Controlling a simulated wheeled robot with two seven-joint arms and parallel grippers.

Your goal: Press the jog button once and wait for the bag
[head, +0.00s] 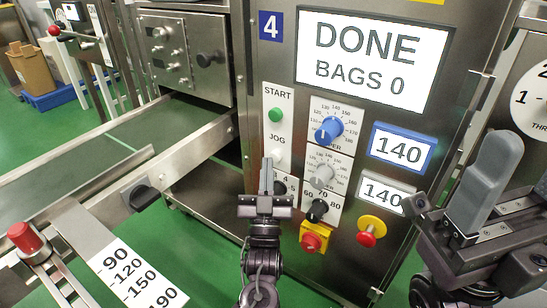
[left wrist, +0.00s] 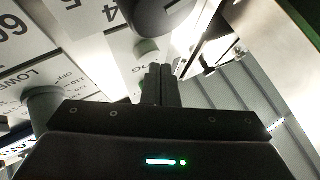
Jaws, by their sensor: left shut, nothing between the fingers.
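The white jog button (head: 276,155) sits under the JOG label on the machine's front panel. My left gripper (head: 266,162) is upright just in front of it, its shut, empty fingers covering part of the button's lower left. In the left wrist view the pale jog button (left wrist: 147,48) shows just beyond the shut fingertips (left wrist: 160,68); I cannot tell whether they touch. The screen (head: 362,58) reads DONE, BAGS 0. My right gripper (head: 488,180) is at the right edge, partly cut off, away from the panel buttons.
The green start button (head: 275,114) is above. Black, grey and blue knobs (head: 330,130) and red stop buttons (head: 367,236) crowd the panel. A conveyor belt (head: 150,132) with metal rails runs at left, with a red knob (head: 25,237) at its lower end.

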